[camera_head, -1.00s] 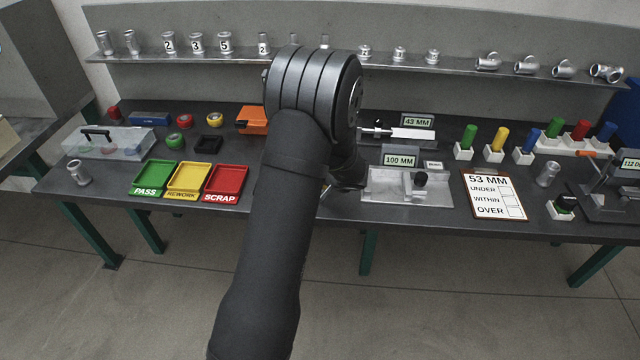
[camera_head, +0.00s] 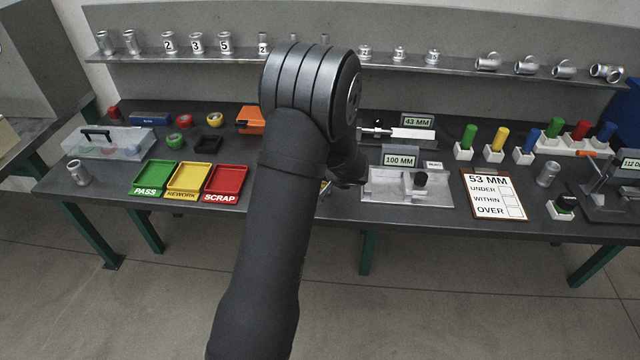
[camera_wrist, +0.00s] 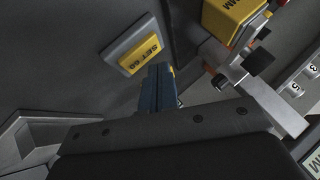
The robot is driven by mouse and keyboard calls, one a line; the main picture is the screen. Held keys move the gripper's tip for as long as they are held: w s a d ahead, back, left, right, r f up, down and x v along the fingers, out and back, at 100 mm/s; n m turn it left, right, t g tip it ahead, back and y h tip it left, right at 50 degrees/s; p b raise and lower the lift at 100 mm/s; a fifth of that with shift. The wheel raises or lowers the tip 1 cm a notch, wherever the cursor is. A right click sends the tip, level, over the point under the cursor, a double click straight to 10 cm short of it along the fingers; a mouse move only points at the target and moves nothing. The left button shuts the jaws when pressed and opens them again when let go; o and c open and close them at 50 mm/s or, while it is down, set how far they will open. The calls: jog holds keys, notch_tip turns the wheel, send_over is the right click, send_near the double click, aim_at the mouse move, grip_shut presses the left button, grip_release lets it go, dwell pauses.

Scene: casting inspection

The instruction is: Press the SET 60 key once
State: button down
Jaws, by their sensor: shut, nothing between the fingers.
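The yellow SET 60 key (camera_wrist: 139,54) shows in the wrist view, set in a grey rectangular base on a dark surface. My gripper (camera_wrist: 159,70) shows there as blue fingers, shut and empty. The fingertips appear close beside the key's lower right edge in the picture; I cannot tell whether they touch it. In the head view my own arm hides the key and most of my gripper.
A yellow block (camera_wrist: 232,16) marked MM and a metal gauge part (camera_wrist: 262,95) lie right of my fingers in the wrist view. In the head view, a 100 MM gauge (camera_head: 408,190) stands right of my arm, and a red SCRAP tray (camera_head: 226,181) stands left.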

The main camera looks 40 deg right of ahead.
jog(key=shift+r, duration=2.5)
notch_tip(320, 180, up, 4)
jog(key=shift+f, duration=0.1)
